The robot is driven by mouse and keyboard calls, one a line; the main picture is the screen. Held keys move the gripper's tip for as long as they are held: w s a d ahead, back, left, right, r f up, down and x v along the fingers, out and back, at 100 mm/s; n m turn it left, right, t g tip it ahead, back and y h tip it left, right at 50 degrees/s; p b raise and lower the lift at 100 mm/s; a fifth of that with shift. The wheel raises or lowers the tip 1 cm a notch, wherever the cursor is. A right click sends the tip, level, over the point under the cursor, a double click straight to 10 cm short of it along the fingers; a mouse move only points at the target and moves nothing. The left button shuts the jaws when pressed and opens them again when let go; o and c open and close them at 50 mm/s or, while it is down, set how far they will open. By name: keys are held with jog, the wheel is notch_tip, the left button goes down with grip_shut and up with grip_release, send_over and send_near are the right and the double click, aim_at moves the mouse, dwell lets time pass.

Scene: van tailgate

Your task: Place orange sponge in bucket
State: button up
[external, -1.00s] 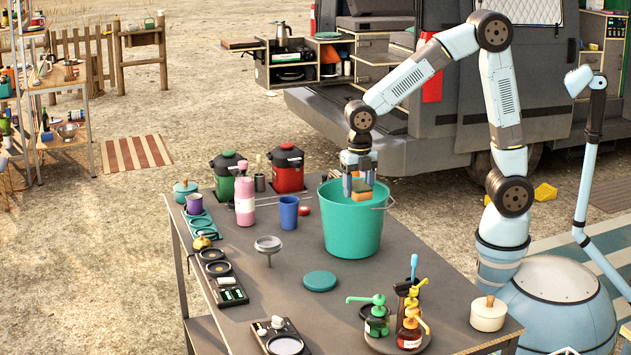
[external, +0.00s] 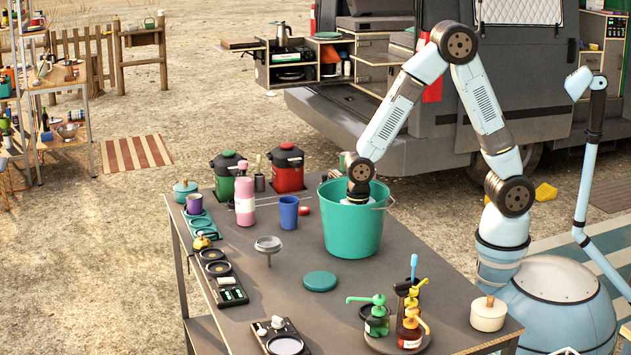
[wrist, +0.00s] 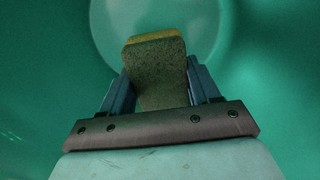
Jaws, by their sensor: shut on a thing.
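The teal bucket (external: 350,235) stands upright on the dark table, toward its far right side. My arm reaches down into it from above, and the bucket wall hides my gripper in the external view. In the wrist view my gripper (wrist: 160,88) is shut on the sponge (wrist: 155,65), which looks dull yellow-brown in the shade. The sponge is held between the two blue fingers, inside the bucket. The bucket's round bottom (wrist: 155,20) shows beyond the sponge. I cannot tell whether the sponge touches the bottom.
A blue cup (external: 289,212), a pink bottle (external: 244,205) and a red canister (external: 286,170) stand left of the bucket. A teal disc (external: 320,281) lies in front of it. Pump bottles (external: 377,318) stand at the front right. The table between the disc and the left trays is mostly clear.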

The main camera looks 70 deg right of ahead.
jog(key=shift+f, duration=1.35)
jog(key=o, duration=1.1)
jog(key=shift+f, duration=0.1)
notch_tip(320, 180, up, 12)
jog(key=shift+r, duration=0.15)
